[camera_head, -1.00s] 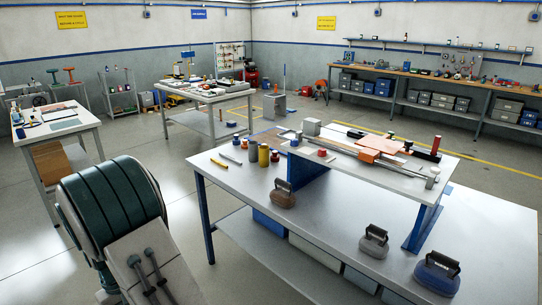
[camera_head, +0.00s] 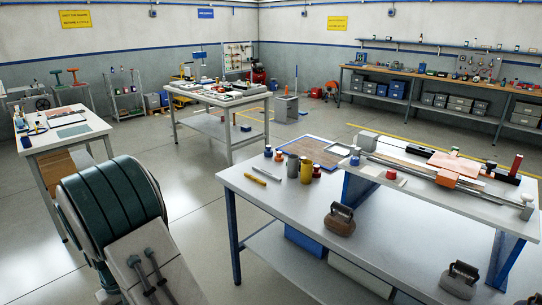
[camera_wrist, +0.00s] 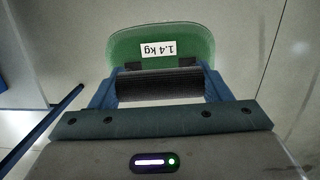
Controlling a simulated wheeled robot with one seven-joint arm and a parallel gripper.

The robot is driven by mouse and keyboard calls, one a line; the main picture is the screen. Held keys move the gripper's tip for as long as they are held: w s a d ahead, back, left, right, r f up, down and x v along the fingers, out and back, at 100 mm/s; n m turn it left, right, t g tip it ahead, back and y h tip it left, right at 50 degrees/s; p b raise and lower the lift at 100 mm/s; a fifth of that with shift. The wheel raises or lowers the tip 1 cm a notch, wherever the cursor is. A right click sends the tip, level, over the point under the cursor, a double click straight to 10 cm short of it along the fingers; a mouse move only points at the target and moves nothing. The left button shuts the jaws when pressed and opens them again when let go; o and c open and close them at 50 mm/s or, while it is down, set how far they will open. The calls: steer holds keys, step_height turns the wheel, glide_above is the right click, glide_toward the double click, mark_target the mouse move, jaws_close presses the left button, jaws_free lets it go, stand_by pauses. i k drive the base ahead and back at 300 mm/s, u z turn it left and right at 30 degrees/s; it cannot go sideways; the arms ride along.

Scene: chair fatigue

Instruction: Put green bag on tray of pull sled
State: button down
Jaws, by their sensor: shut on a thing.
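The green bag (camera_wrist: 118,45) hangs at my gripper in the wrist view, with a white label reading 1.4 kg. My gripper (camera_wrist: 160,84) is shut on its dark ribbed handle, between two blue fingers. The bag's far side is hidden. The gripper and the green bag are not visible in the head view. The pull sled (camera_head: 453,165) appears to be the orange plate and block on rails, on the raised shelf of the near bench at the right. Part of its tray is hard to make out.
Open floor lies left of the bench.

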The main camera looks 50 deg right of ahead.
mark_target(455, 163)
steer(key=i, duration=0.85)
steer(key=z, duration=4)
